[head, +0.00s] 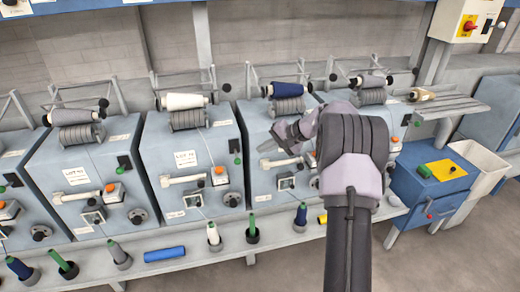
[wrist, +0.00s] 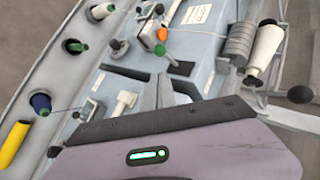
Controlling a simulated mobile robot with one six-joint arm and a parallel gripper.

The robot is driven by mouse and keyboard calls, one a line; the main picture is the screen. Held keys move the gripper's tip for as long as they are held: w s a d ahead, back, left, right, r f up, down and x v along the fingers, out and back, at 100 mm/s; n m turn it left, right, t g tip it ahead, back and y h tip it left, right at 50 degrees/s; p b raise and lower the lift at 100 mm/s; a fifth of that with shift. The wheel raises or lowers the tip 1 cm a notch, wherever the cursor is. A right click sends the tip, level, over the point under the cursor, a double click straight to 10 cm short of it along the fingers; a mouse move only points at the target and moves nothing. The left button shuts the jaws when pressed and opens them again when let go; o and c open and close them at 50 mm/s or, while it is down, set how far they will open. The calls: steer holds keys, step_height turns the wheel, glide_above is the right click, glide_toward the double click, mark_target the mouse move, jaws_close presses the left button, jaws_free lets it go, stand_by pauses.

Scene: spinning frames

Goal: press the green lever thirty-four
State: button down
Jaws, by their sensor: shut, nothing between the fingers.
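Small green levers sit beside black switch plates on the blue spinning machines. In the head view one green lever (head: 238,161) is on the middle machine, left of my gripper, and another (head: 121,170) is on the machine farther left. In the wrist view a green-tipped part (wrist: 160,49) shows just beyond my fingers, beside an orange button (wrist: 163,34); I cannot tell which machine it belongs to. I cannot read the number thirty-four anywhere. My gripper (head: 280,132) is shut and empty, in front of the machine with the dark blue spool. My arm hides that machine's right side.
A shelf with several bobbins (head: 213,234) runs along the machines' front. White lever arms (head: 183,180) and spool racks stick out from the machines. A blue box with a yellow top (head: 447,170) stands at right. The floor at lower right is clear.

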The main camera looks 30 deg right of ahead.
steer(key=s+d+r+p, duration=0.1)
steer(key=s, duration=0.6)
steer(key=shift+s+d+r, duration=0.25)
steer(key=shift+d+r, duration=0.05)
steer(key=shift+d, duration=0.1)
steer(key=s+a+r+n+g+h, duration=0.1)
steer(key=s+a+r, duration=0.3)
steer(key=a, duration=0.5)
steer(key=s+a+r+n+g, duration=0.1)
steer(key=s+a+r, duration=0.35)
steer(key=a, duration=0.35)
steer(key=s+a+r+n+g+h, duration=0.1)
steer(key=s+a+r, duration=0.35)
steer(key=a, duration=0.45)
steer(key=s+a+f+n, duration=0.1)
steer(key=s+a, duration=0.2)
steer(key=s, duration=0.5)
steer(key=s+a+f+n+h, duration=0.1)
steer(key=s+a, duration=0.2)
steer(key=s, duration=0.6)
steer(key=shift+a+t+h, duration=0.2)
steer(key=shift+t+h, duration=0.1)
